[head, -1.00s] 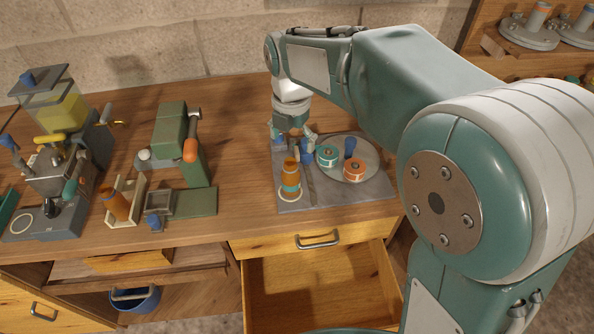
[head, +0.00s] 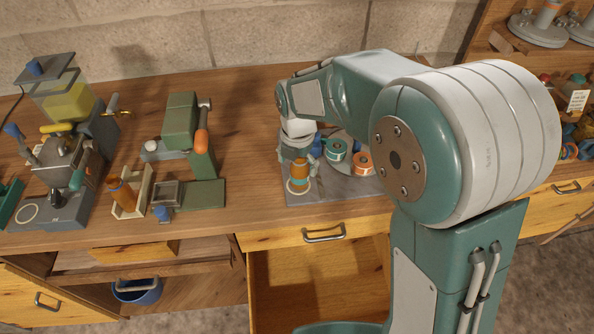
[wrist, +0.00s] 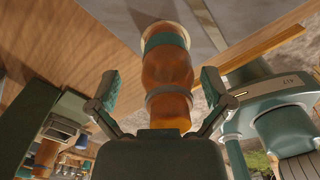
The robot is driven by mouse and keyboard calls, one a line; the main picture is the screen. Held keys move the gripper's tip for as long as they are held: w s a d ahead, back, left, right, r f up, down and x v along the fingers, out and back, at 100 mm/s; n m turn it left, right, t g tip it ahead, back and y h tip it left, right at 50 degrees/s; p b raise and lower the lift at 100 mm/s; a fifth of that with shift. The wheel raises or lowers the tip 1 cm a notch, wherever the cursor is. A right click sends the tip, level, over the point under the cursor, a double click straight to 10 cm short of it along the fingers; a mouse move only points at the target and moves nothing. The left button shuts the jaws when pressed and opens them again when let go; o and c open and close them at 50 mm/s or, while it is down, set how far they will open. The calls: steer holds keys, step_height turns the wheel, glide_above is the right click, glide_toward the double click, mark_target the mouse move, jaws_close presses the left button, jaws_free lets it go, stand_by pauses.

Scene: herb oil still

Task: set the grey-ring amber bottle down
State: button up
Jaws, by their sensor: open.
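The grey-ring amber bottle (head: 299,172) stands upright on the grey slab (head: 340,189), at a pale ring mark near its front left. In the wrist view the same bottle (wrist: 167,72) shows a grey ring round its body and a teal band near its base. My gripper (wrist: 160,88) is open, with one finger on each side of the bottle and visible gaps between. In the head view my gripper (head: 299,156) is at the bottle, and its fingers are partly hidden there.
A round tray (head: 347,165) with a teal-topped and an orange-topped spool is just right of the bottle. Another amber bottle (head: 122,194) sits in a wooden holder at left. A green press (head: 183,123) stands between. An open drawer (head: 305,290) juts out below the slab.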

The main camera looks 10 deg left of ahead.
steer(key=shift+d, duration=0.45)
steer(key=c, duration=1.3)
steer(key=shift+a+r, duration=0.2)
steer(key=shift+r, duration=0.05)
steer(key=shift+c, duration=0.2)
step_height(320, 180, up, 3)
steer(key=shift+s+r, duration=0.15)
steer(key=s+d+r, duration=0.1)
steer(key=s+r, duration=0.8)
steer(key=s, duration=0.5)
steer(key=shift+r, duration=0.15)
